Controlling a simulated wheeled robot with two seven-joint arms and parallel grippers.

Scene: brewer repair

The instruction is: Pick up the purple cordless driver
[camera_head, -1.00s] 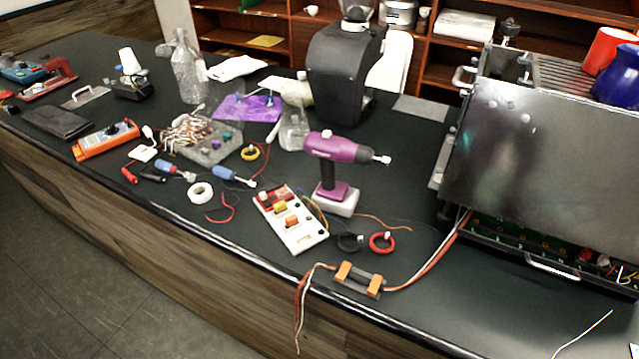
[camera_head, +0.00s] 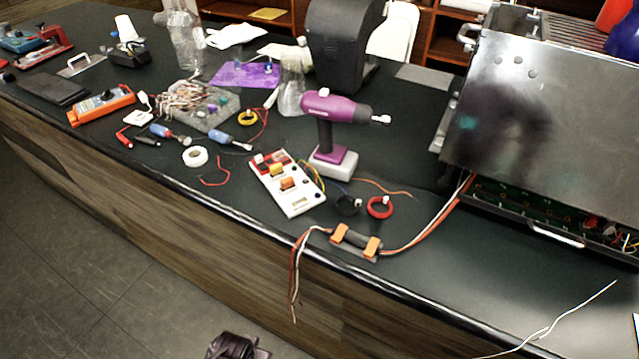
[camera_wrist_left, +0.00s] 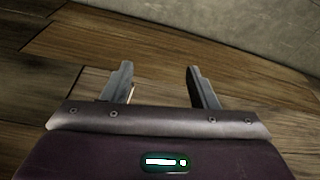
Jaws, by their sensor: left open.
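The purple cordless driver (camera_head: 334,108) stands upright on its pale battery base (camera_head: 333,162) on the dark counter, in the middle of the head view. Its dark chuck and light tip point right. My left gripper (camera_wrist_left: 161,85) is open and empty in the left wrist view, facing wood planks, with no driver in that view. A dark part of my own arm shows at the bottom edge of the head view. My right gripper is not in view.
A white switch panel (camera_head: 287,184) lies just left of the driver. A red wire spool (camera_head: 380,207) and a dark spool lie in front of it. A glass bottle (camera_head: 290,90) and black grinder (camera_head: 342,45) stand behind. The metal brewer (camera_head: 540,110) is at right.

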